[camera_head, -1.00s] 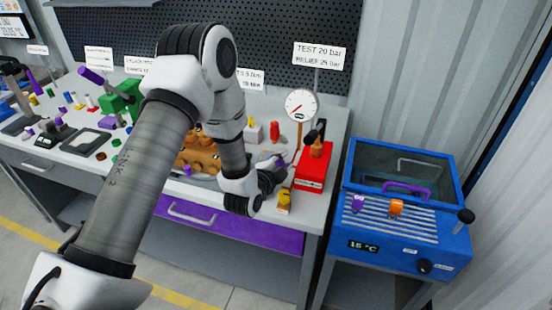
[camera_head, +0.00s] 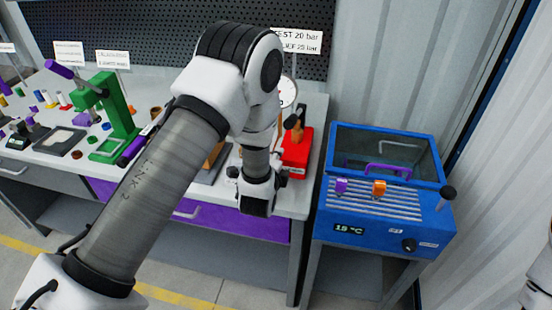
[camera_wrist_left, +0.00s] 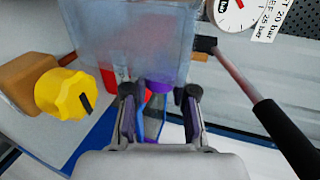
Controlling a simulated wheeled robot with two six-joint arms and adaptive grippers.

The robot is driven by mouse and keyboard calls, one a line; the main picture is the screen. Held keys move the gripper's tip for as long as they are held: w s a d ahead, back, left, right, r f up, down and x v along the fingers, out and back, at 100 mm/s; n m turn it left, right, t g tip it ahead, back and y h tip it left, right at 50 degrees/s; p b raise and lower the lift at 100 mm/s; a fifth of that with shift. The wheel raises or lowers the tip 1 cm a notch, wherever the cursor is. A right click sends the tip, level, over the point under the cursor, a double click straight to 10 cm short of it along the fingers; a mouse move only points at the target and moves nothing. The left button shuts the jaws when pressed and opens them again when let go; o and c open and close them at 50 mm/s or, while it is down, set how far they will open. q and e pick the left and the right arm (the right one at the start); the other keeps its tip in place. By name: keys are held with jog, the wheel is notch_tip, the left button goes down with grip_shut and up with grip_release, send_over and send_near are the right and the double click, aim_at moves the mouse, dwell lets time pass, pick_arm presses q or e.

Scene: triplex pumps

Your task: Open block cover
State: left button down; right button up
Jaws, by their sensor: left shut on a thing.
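In the left wrist view a grey-blue, see-through panel (camera_wrist_left: 130,40), which looks like the block cover, stands in front of my left gripper (camera_wrist_left: 160,108). The fingers are closed in on a small purple piece (camera_wrist_left: 156,87) at the panel's lower edge, which looks like its tab. How the tab joins the panel is hard to see. In the head view my left wrist hangs over the front right of the bench, and hides the fingers and the block. My right gripper is out of view.
A yellow knob (camera_wrist_left: 64,94) is close on the left, and a black-handled lever (camera_wrist_left: 285,135) on the right, near a gauge (camera_wrist_left: 236,12). A red unit (camera_head: 296,158) stands behind my wrist. A blue bath (camera_head: 385,235) with a clear lid stands right of the bench.

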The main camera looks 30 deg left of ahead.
pick_arm(q)
jog(key=c, duration=0.9)
grip_release()
jog(key=v, duration=1.2)
jog(key=shift+w, duration=0.1)
jog(key=shift+c, duration=0.4)
